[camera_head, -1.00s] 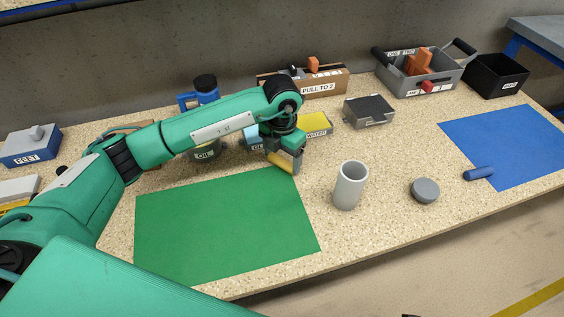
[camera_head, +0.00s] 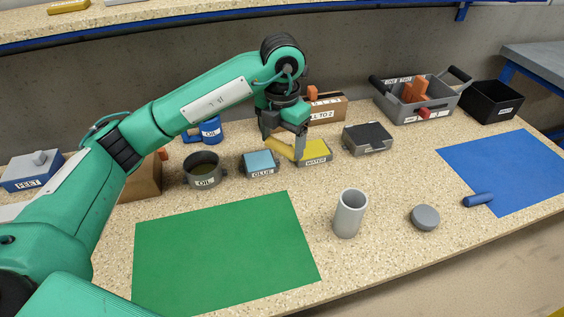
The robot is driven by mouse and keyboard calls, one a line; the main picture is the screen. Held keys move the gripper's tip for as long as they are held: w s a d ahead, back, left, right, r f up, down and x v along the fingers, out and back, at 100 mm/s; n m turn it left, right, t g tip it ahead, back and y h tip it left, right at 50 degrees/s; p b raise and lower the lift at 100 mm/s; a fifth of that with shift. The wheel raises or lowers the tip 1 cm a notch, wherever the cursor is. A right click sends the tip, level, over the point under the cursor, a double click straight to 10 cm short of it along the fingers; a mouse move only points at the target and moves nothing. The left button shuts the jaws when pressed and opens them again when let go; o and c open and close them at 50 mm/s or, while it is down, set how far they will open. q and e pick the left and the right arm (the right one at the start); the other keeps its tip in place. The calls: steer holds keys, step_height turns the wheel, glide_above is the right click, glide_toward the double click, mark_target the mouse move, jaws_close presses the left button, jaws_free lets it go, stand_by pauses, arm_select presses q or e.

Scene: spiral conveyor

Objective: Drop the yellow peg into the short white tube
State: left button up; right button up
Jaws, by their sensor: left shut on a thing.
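The short white tube (camera_head: 349,214) stands upright on the speckled table, right of the green mat, its open top facing up. My left gripper (camera_head: 286,150) is shut on the yellow peg (camera_head: 279,147) and holds it tilted, above the table near the blue and yellow boxes. The gripper is up and to the left of the tube, well apart from it. The fingers hide part of the peg. My right gripper is not in view.
The yellow WATER box (camera_head: 316,153), blue GLUE box (camera_head: 261,163) and OIL pot (camera_head: 202,170) stand behind the green mat (camera_head: 225,255). A grey disc (camera_head: 425,217) and blue cylinder (camera_head: 478,200) lie right of the tube. The blue mat (camera_head: 510,165) is mostly clear.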

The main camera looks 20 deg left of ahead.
mark_target(282, 144)
arm_select(q)
step_height(282, 144, up, 3)
steer(key=shift+r, duration=0.95)
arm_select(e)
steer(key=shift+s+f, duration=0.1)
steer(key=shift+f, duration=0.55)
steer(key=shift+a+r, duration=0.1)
arm_select(q)
steer(key=shift+p, duration=0.4)
